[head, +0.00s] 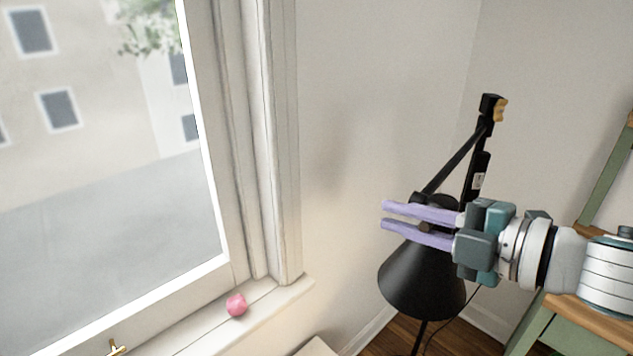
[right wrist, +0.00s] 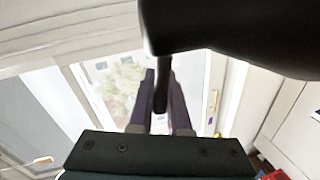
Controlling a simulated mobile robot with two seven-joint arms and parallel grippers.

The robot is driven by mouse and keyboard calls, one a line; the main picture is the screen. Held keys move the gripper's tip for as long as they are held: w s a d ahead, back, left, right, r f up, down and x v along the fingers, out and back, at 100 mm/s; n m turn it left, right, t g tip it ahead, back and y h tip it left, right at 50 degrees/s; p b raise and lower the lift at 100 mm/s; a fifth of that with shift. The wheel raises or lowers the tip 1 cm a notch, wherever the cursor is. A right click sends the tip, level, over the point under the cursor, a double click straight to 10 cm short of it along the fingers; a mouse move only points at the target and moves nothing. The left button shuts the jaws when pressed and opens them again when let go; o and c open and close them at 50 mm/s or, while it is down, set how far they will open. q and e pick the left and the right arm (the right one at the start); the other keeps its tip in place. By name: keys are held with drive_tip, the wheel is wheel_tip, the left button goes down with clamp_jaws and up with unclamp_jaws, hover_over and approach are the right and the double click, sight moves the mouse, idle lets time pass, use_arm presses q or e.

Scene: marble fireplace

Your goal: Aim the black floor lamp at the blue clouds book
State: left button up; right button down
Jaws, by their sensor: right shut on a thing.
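The black floor lamp (head: 415,283) stands in the corner to the right of the window. Its cone shade hangs with the wide end down, and its jointed arm rises behind to a black top joint. My right gripper (head: 384,215) reaches in from the right at the top of the shade. Its lilac fingers are shut on a thin black part of the lamp, which also shows between the fingers in the right wrist view (right wrist: 161,92). The dark shade fills the upper right there. I cannot make out the blue clouds book in either view. My left gripper is not in view.
A pink ball (head: 236,304) sits on the white window sill (head: 185,340) at the left. A green and wooden shelf (head: 598,200) stands close on the right, behind my right arm. A cord runs below the lamp to the wooden floor. Bare wall lies between window and lamp.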

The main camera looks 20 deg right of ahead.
drive_tip(key=r+m+p, duration=0.1)
drive_tip(key=r+m+y+p, duration=0.1)
drive_tip(key=m, duration=0.1)
drive_tip(key=d+m+g, duration=0.1)
drive_tip(key=shift+w+r+m+y+p, duration=0.3)
drive_tip(key=shift+r+p, duration=0.1)
drive_tip(key=c, duration=0.9)
unclamp_jaws()
drive_tip(key=shift+o, duration=0.2)
